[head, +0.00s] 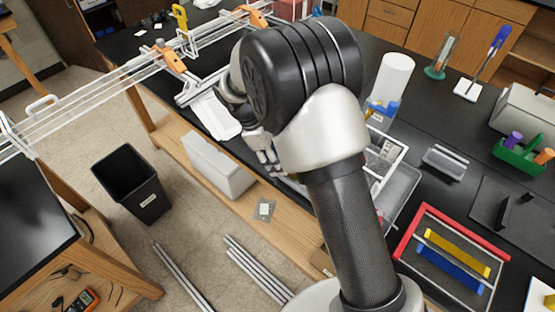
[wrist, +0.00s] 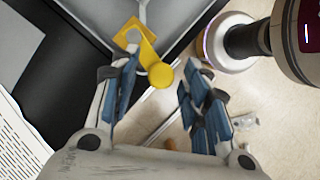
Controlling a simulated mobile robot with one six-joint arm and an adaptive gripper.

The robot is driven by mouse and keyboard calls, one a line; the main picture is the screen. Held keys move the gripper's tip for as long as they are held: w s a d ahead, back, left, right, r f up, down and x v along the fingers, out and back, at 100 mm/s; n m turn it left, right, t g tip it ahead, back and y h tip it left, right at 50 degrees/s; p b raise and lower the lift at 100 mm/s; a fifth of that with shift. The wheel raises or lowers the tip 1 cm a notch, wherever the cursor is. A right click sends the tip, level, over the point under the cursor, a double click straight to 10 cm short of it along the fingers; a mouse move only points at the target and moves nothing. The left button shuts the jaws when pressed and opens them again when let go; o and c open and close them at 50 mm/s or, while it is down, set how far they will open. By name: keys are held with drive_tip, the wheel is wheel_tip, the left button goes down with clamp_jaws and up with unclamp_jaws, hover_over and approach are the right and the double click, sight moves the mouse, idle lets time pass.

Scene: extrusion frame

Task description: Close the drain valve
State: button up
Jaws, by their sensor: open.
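The drain valve's yellow handle (wrist: 148,45) shows in the wrist view, at the edge of a grey tray-like surface (wrist: 185,38). It is a flat bent lever with a round yellow knob (wrist: 160,75) at its lower end. My gripper (wrist: 160,100) is open, its blue-padded fingers apart. The knob appears between and slightly beyond the fingertips; I cannot tell whether anything touches. In the head view my gripper (head: 268,158) is low at the bench edge, mostly hidden behind my arm. I cannot make out the valve there.
A black bin (head: 132,180) and metal bars (head: 255,270) are on the floor.

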clamp_jaws()
idle(0.5)
drive_tip(key=shift+w+r+p, duration=0.1)
drive_tip(key=shift+w+p, duration=0.05)
drive_tip(key=shift+p, duration=0.15)
idle(0.5)
drive_tip(key=w+d+m+g+y+p, duration=0.1)
drive_tip(key=w+m+g+y+p, duration=0.2)
drive_tip(key=m, duration=1.2)
drive_tip(key=shift+w+d+y+p, duration=0.25)
drive_tip(key=shift+w+y+p, duration=0.35)
drive_tip(key=shift+w+p, duration=0.95)
drive_tip(key=shift+w+g, duration=0.2)
drive_tip(key=shift+g, duration=0.1)
